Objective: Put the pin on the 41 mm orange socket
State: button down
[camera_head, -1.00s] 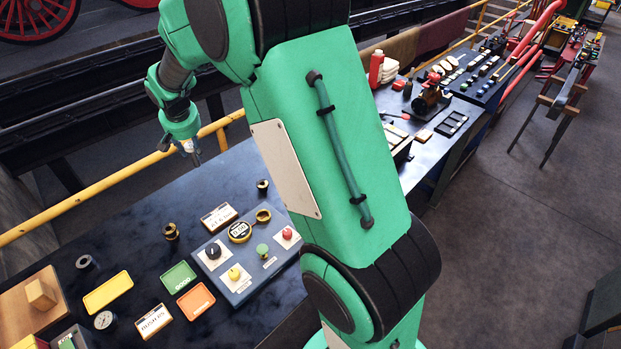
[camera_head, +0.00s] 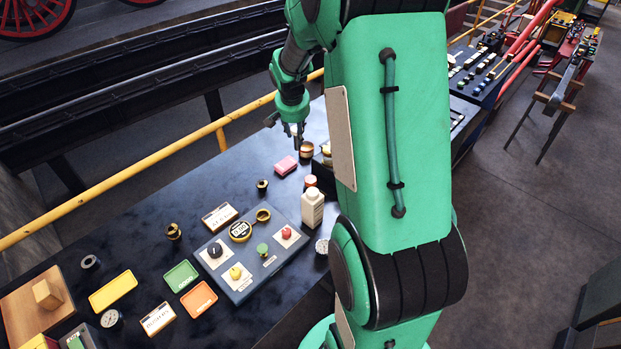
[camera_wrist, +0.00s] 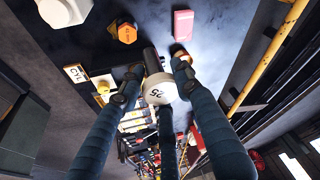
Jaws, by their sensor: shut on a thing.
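My gripper (camera_head: 293,137) hangs over the far side of the bench, pointing down. In the wrist view its fingers (camera_wrist: 155,72) are shut on the pin (camera_wrist: 158,88), which shows a pale round end marked 25 and a dark shaft. The orange socket (camera_wrist: 127,32) shows as a hexagon beyond the fingertips, apart from the pin. In the head view the socket (camera_head: 311,181) stands between a white bottle and a pink block, nearer the camera than my gripper. Its size marking is too small to read.
The white bottle (camera_head: 312,208) stands close beside the socket, and the pink block (camera_head: 286,165) lies on its other side. A brass-coloured round part (camera_head: 306,149) is near my gripper. A control panel (camera_head: 243,284) lies left of the bottle. A yellow rail (camera_head: 150,168) runs behind the bench.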

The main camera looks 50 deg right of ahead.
jog(key=s+d+m, duration=0.1)
jog(key=s+d, duration=0.2)
jog(key=s, duration=0.1)
send_over(311, 179)
notch_tip(311, 179, down, 5)
jog(key=shift+w, duration=0.15)
notch_tip(311, 179, down, 6)
dwell(0.6)
jog(key=shift+f, duration=0.15)
jog(key=shift+f+b, duration=0.4)
jog(key=shift+f, duration=1.4)
jog(key=shift+f, duration=0.1)
jog(key=c, duration=1.2)
grip_release()
